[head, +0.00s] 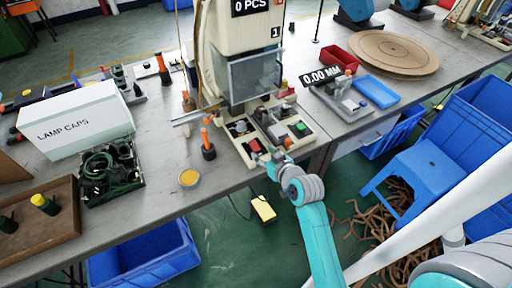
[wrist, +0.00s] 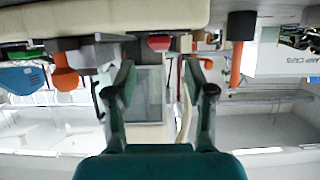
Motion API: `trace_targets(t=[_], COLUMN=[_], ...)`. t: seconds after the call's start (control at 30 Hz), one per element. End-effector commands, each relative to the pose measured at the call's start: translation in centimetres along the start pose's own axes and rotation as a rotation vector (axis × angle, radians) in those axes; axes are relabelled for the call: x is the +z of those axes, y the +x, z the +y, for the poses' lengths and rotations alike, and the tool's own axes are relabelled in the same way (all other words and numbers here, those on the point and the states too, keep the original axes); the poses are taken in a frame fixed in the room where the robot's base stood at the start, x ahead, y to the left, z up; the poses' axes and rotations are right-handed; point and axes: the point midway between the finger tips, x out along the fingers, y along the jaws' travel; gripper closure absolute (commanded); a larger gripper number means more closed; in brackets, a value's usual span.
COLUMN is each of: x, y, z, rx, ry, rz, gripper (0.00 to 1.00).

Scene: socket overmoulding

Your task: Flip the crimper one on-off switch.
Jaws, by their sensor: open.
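Crimper one (head: 222,50) is a cream machine marked "1" standing on the bench, with a "0 PCS" display. At its foot is a control base (head: 241,130) with a dark knob, a red switch (head: 255,146) and a green switch (head: 300,127). I cannot tell which is the on-off switch or its position. My gripper (head: 268,157) is at the front edge of this base, close to the red switch; contact is unclear. In the wrist view my gripper (wrist: 160,78) shows two separated fingers with nothing between them. A red part (wrist: 158,42) shows beyond the fingertips.
Orange-handled tools (head: 207,143) stand left of the base. A blue tray (head: 376,91) and red bin (head: 339,60) lie right. A yellow pedal (head: 263,209) is on the floor.

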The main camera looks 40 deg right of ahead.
Motion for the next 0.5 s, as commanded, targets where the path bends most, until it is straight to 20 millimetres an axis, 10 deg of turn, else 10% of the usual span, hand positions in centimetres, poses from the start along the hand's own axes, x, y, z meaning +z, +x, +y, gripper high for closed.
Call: trace_targets(t=[0.5], x=[0.0], y=[5.7], z=[0.0], rx=[0.000], ry=[0.000], rz=[0.001], gripper=[0.46])
